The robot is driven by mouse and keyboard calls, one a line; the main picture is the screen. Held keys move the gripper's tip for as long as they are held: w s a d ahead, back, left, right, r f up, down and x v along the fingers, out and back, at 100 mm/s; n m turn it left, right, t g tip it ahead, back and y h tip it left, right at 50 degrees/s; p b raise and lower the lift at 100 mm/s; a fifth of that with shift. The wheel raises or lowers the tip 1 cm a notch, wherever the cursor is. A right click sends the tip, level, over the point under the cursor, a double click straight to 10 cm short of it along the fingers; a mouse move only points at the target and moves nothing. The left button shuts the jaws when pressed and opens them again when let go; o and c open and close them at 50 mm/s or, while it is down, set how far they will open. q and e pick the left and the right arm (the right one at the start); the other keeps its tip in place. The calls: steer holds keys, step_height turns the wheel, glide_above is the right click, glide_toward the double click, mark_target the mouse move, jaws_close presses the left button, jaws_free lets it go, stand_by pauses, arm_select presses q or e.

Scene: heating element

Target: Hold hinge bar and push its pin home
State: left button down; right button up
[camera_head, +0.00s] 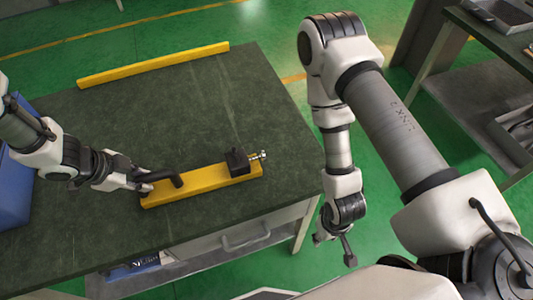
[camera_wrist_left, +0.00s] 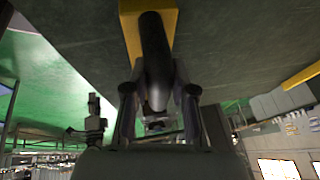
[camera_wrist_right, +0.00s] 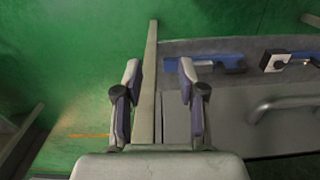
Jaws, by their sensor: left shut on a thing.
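A yellow bar (camera_head: 208,187) lies on the dark table. A black block (camera_head: 238,162) with a silver pin (camera_head: 258,155) sits at its right end. A black handle (camera_head: 165,183) is at its left end. My left gripper (camera_head: 142,183) is shut on the black handle, which also shows between its fingers in the left wrist view (camera_wrist_left: 154,60). My right gripper (camera_head: 334,245) hangs beyond the table's right edge, apart from the bar. In the right wrist view its fingers (camera_wrist_right: 158,85) are spread and empty.
A long yellow strip (camera_head: 155,64) lies along the table's far edge. The dark table top (camera_head: 120,120) is clear between it and the bar. A drawer with a handle (camera_head: 246,238) is under the near edge. A blue bin (camera_head: 12,190) stands at the left.

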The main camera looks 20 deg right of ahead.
steer(key=c, duration=0.6)
steer(key=shift+w+d+r+m, duration=0.15)
steer(key=shift+w+m, duration=0.05)
steer(key=shift+m, duration=0.2)
jaws_close()
steer(key=w+d+r+m+y, duration=0.2)
steer(key=w+r+m+y, duration=0.2)
steer(key=w+r+m, duration=0.4)
steer(key=w+d+r+m+y, duration=0.3)
steer(key=w+r+m+y, duration=0.2)
steer(key=w+r+m, duration=0.4)
steer(key=w+r, duration=0.4)
steer(key=shift+w, duration=0.4)
